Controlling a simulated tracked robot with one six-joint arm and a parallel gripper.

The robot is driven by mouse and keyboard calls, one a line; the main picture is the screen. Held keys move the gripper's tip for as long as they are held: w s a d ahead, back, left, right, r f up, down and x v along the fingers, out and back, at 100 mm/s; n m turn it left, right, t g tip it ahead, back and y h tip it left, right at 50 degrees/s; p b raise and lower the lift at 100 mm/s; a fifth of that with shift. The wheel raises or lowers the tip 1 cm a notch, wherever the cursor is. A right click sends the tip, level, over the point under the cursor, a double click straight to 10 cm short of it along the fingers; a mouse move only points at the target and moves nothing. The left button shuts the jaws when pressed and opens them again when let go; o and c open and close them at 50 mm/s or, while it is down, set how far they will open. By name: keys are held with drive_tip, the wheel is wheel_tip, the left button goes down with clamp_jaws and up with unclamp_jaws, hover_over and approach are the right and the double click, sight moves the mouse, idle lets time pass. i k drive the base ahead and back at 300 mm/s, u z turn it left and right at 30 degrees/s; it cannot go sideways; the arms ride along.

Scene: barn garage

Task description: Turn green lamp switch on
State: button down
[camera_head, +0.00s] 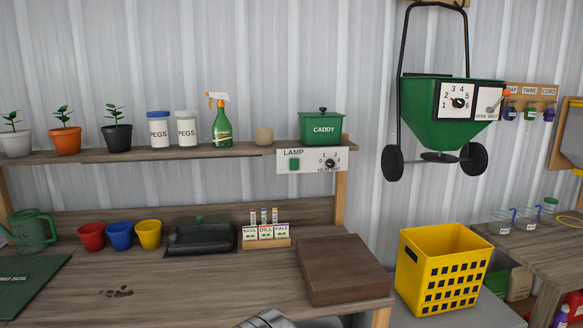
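The green lamp switch (294,164) is a small green rocker on a white panel (312,160) marked LAMP. The panel hangs at the right end of the wall shelf. A black numbered dial (330,163) sits to the right of the switch on the same panel. I cannot tell from here which way the rocker is set. A grey rounded part, likely of my arm, shows at the bottom edge, below and left of the brown block. My gripper's fingers are not in view.
The shelf (200,153) holds potted plants, PEGS jars, a spray bottle and a green caddy (321,127). Below, the bench holds coloured pots, a black tray (200,239), seed packets (265,232) and a brown block (343,268). A yellow crate (441,268) stands right.

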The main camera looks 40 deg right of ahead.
sight(294, 162)
drive_tip(key=z, duration=0.05)
drive_tip(key=i, duration=1)
drive_tip(key=u, duration=0.05)
